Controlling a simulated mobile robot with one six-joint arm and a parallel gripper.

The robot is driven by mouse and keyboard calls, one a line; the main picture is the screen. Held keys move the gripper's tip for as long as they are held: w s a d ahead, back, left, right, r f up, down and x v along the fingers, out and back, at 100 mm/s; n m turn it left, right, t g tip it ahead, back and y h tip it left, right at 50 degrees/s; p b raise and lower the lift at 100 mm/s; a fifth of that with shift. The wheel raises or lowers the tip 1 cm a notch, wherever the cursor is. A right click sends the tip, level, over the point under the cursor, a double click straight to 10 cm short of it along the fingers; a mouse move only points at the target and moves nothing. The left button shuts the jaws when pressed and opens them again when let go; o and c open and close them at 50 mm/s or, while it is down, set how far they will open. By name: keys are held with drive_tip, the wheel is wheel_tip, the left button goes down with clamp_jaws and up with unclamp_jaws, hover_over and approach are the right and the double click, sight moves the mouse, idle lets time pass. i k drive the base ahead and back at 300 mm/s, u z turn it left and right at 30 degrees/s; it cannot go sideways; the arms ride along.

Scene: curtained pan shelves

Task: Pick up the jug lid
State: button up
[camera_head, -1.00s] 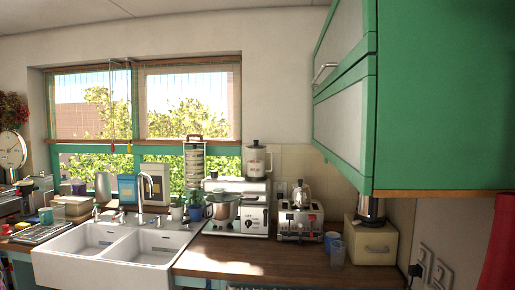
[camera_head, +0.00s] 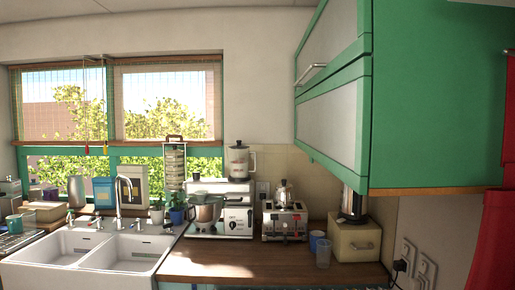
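A clear jug (camera_head: 240,162) with a handle stands on top of a white and silver appliance (camera_head: 236,222) on the wooden counter. A small dark lid (camera_head: 239,144) sits on the jug's top; I cannot tell whether this is the lid the task names. My gripper is not in view.
A toaster (camera_head: 284,222) with a metal pot on it, blue and clear cups (camera_head: 322,254) and a cream box (camera_head: 355,238) stand right of the appliance. A green wall cupboard (camera_head: 435,100) overhangs the right side. A white double sink (camera_head: 95,250) is left. The counter front is clear.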

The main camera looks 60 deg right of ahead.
sight(239, 146)
drive_tip(key=z, duration=1)
drive_tip(key=i, duration=0.9)
drive_tip(key=k, duration=0.6)
drive_tip(key=z, duration=0.05)
